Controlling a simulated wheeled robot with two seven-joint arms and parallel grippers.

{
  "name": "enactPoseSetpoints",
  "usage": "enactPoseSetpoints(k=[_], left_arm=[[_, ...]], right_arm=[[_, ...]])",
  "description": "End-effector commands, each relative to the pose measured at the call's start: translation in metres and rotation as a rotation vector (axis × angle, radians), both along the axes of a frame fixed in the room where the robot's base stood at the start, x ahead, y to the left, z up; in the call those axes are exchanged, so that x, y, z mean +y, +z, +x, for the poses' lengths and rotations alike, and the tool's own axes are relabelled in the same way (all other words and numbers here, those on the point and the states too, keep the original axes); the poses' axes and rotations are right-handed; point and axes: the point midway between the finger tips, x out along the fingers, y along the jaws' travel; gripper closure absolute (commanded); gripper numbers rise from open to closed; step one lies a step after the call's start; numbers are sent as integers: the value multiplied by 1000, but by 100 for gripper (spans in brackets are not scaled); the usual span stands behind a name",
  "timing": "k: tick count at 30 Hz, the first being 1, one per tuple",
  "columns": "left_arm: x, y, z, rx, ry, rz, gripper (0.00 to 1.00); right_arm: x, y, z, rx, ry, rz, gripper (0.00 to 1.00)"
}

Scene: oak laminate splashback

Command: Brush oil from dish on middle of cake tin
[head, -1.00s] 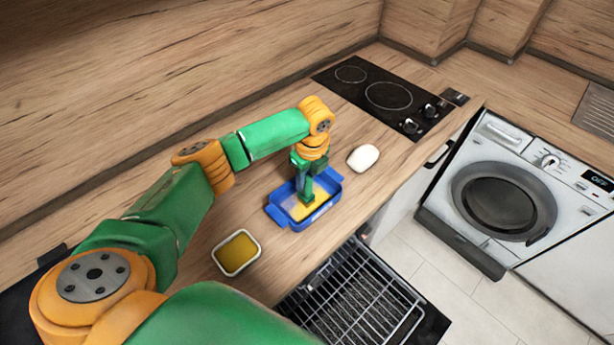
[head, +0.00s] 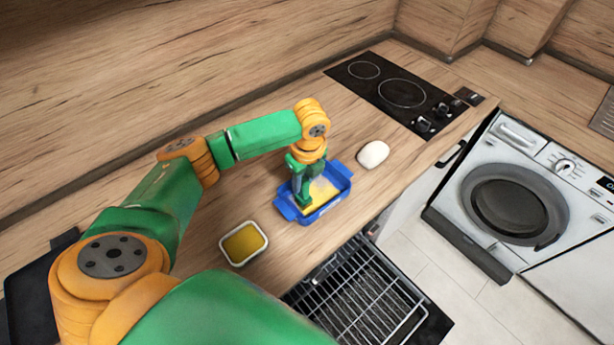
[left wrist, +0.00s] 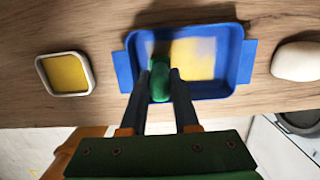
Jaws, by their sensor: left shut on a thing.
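The blue cake tin (head: 331,207) stands on the wooden counter with a yellow patch of oil on its inside floor; it also shows in the left wrist view (left wrist: 237,62). My left gripper (head: 303,194) is over the left part of the tin, pointing down. In the left wrist view its fingers (left wrist: 161,82) are shut on a green brush handle (left wrist: 160,84). The bristles are hidden, so I cannot tell whether they touch the tin. The white oil dish (head: 253,256) holds yellow oil and stands left of the tin, also in the left wrist view (left wrist: 91,75). My right gripper is not in view.
A white rounded object (head: 373,154) lies right of the tin. A black hob (head: 405,95) is set in the counter beyond it. An open oven with a wire rack (head: 360,295) is below the front edge. A washing machine (head: 515,200) stands at the right.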

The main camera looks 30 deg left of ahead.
Motion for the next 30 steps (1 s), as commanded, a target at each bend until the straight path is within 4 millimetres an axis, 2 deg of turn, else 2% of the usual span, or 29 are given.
enactPoseSetpoints(k=[8,18,30], left_arm=[[0,0,-1,1,0,0,100],[7,0,-18,1,-1,0,100],[11,0,-17,0,1,1,100]], right_arm=[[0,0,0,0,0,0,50],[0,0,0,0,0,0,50],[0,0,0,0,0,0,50]])
